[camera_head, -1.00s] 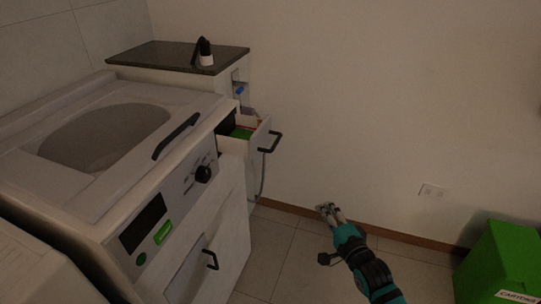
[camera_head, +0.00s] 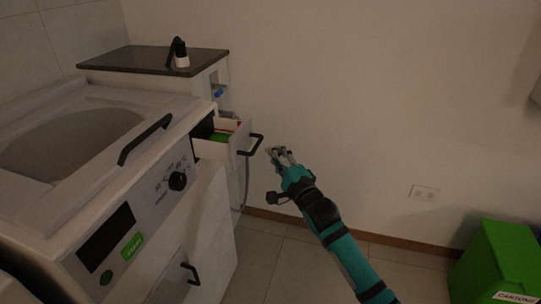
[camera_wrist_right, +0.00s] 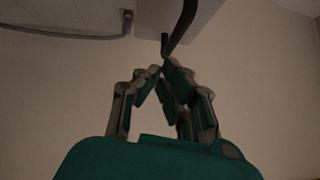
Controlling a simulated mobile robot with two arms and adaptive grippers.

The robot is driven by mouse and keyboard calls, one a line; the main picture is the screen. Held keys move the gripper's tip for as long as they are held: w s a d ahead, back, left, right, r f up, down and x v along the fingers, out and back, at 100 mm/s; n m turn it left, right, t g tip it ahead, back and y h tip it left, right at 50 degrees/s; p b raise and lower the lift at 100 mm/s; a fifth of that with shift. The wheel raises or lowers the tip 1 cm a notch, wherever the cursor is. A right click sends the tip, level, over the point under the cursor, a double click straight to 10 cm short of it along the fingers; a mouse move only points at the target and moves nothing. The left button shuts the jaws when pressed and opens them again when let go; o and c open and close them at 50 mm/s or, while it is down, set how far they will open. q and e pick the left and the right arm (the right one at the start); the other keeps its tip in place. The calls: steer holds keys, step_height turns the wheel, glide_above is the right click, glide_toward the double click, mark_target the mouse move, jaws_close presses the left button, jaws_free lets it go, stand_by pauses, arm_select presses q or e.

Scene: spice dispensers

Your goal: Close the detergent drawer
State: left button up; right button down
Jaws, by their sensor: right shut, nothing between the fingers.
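The detergent drawer (camera_head: 222,143) stands pulled out of the front of the white washing machine (camera_head: 150,185). Green and red show inside it. Its dark handle (camera_head: 251,145) is on the drawer front. My right gripper (camera_head: 272,151) is close to the right of the handle in the head view, with its fingers toward it. In the right wrist view the gripper (camera_wrist_right: 163,68) has its fingertips together with nothing between them, and the dark handle (camera_wrist_right: 183,27) shows just beyond them. I cannot tell whether they touch. My left gripper is not in view.
A small cabinet with a dark top (camera_head: 150,60) stands behind the machine, with a black and white object (camera_head: 180,54) on it. A green bin (camera_head: 495,262) stands at the lower right. A wall socket (camera_head: 424,192) is on the wall. The floor between is clear.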

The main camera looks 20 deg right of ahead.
mark_target(246, 142)
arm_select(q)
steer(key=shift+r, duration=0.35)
arm_select(e)
steer(key=shift+w+a+r, duration=0.15)
steer(key=shift+w+a, duration=0.3)
steer(key=shift+a, duration=0.2)
steer(key=shift+a, duration=0.1)
steer(key=w+a, duration=0.1)
steer(key=a, duration=0.1)
steer(key=w+a, duration=0.2)
steer(key=shift+a+r, duration=0.1)
steer(key=w+a, duration=0.2)
steer(key=a, duration=0.1)
steer(key=w+a, duration=0.1)
steer(key=shift+a, duration=0.25)
steer(key=shift+w+a, duration=0.1)
steer(key=shift+a, duration=0.1)
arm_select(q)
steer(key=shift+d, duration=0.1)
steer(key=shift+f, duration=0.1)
